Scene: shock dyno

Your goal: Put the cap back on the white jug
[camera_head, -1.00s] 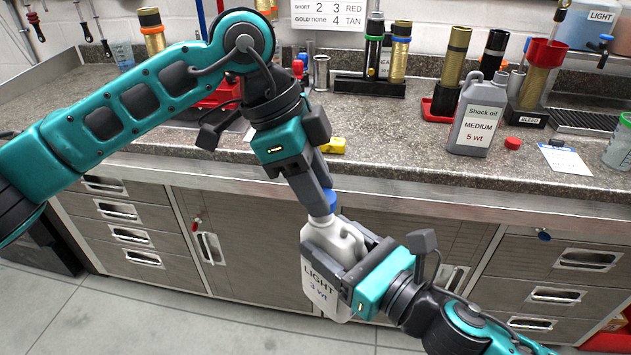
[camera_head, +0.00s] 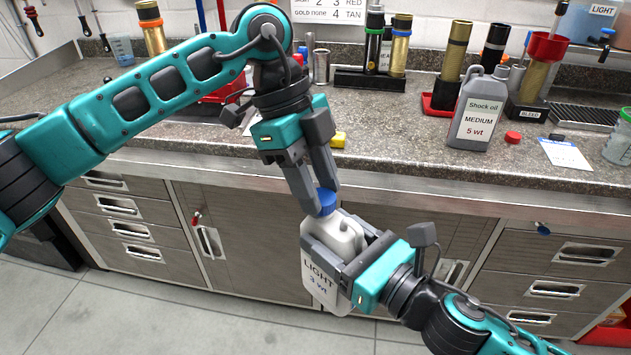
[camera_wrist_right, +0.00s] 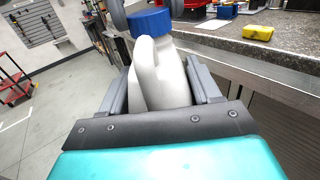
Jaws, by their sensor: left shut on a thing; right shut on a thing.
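The white jug (camera_head: 322,272), labelled LIGHT 3 wt, is held upright in front of the bench by my right gripper (camera_head: 350,255), which is shut on its body. In the right wrist view the jug (camera_wrist_right: 160,78) sits between the two fingers. The blue cap (camera_head: 326,202) is at the top of the jug's neck. My left gripper (camera_head: 324,208) is above the jug, shut on the cap. The cap (camera_wrist_right: 149,22) shows at the jug's mouth in the right wrist view. Whether it is threaded on cannot be told.
The bench top (camera_head: 400,150) is behind the jug. A grey jug (camera_head: 478,112) labelled MEDIUM 5 wt stands there, with a red cap (camera_head: 513,137) beside it. A yellow object (camera_head: 339,139) lies near the bench's front edge. Drawers and cabinet doors are below.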

